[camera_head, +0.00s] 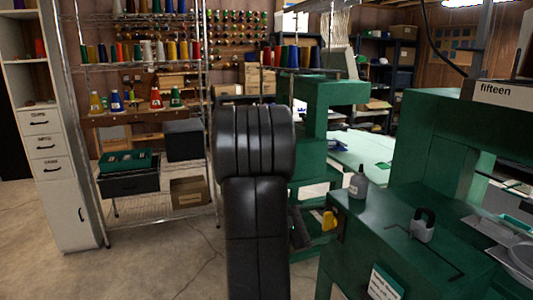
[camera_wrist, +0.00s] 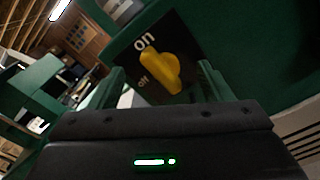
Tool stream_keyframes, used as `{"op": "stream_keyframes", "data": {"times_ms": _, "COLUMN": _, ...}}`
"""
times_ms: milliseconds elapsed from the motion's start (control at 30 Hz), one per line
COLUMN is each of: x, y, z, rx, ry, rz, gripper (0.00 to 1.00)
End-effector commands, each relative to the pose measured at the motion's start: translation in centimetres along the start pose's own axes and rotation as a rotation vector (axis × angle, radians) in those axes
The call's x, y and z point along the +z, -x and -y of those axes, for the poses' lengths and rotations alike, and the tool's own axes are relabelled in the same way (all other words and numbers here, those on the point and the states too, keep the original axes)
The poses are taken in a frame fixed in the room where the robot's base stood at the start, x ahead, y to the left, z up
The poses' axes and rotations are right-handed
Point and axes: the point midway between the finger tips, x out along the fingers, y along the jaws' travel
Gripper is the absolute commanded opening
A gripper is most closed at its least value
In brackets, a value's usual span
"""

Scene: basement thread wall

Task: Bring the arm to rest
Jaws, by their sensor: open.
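My gripper (camera_wrist: 161,78) is open in the wrist view, with one finger on either side of a yellow rotary switch (camera_wrist: 172,72). The switch sits on a black plate marked "on" and "off", fixed to a green machine. No object is held between the fingers; whether they touch the switch or plate I cannot tell. In the head view, my black arm stands upright in the middle, and the fingers are not clearly visible. The yellow switch (camera_head: 328,220) also shows there, on the near left side of the green machine (camera_head: 390,235).
A padlock-shaped item (camera_head: 423,225) and a grey bottle (camera_head: 357,183) stand on the green machine. A wire shelf (camera_head: 160,218) with thread cones and boxes stands left, beside a white drawer cabinet (camera_head: 65,190). The concrete floor (camera_head: 170,265) at front left is clear.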

Motion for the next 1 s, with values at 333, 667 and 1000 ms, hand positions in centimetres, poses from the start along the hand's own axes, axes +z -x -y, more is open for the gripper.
{"op": "stream_keyframes", "data": {"times_ms": 333, "x": 0.18, "y": -0.01, "z": -0.2, "rx": -0.001, "ry": 0.156, "rz": 0.0, "gripper": 0.73}}
{"op": "stream_keyframes", "data": {"times_ms": 667, "x": -0.1, "y": -0.01, "z": -0.01, "rx": -0.001, "ry": 0.206, "rz": 0.0, "gripper": 0.73}}
{"op": "stream_keyframes", "data": {"times_ms": 1000, "x": -0.09, "y": 0.06, "z": 0.02, "rx": 0.0, "ry": 0.204, "rz": -0.001, "gripper": 0.73}}
